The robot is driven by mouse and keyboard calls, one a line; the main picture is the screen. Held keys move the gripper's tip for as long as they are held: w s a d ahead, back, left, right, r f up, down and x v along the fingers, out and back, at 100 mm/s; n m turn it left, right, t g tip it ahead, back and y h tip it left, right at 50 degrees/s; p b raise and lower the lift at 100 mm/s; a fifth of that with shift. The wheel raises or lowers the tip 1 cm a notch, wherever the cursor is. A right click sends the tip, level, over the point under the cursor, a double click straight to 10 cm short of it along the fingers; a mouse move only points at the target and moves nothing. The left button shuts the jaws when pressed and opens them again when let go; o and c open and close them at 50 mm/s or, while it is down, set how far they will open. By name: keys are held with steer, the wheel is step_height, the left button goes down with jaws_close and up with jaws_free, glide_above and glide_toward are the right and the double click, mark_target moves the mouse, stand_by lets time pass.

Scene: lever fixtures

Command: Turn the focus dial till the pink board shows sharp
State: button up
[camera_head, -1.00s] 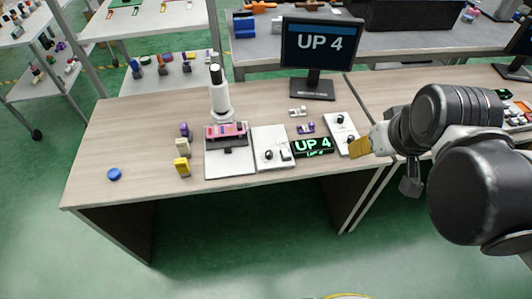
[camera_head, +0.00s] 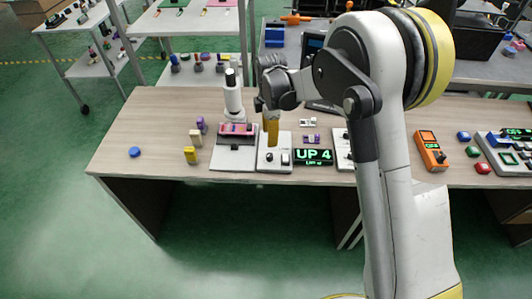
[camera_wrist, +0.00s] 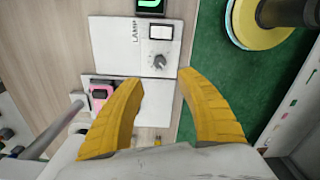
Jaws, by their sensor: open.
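The pink board (camera_head: 236,129) lies on the white stand below the upright white scope (camera_head: 232,97); part of it also shows in the wrist view (camera_wrist: 98,103). To its right is a pale panel (camera_head: 264,166) with a dark dial (camera_head: 269,156) and a switch. In the wrist view this panel reads LAMP, and its dial (camera_wrist: 160,60) lies just beyond my fingertips. No label marks a dial as focus. My gripper (camera_head: 271,143) is open over this panel, its yellow fingers (camera_wrist: 157,78) apart and empty. The monitor is mostly hidden behind my arm.
A small display (camera_head: 313,157) shows UP 4 in green. A second panel with knobs (camera_head: 345,148) stands right of it, partly behind my arm. Yellow (camera_head: 190,155), cream and purple pieces stand left of the scope.

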mark_target(269, 155)
step_height(269, 155, down, 11)
steer(key=b, duration=0.3)
steer(key=shift+b, duration=0.35)
jaws_close()
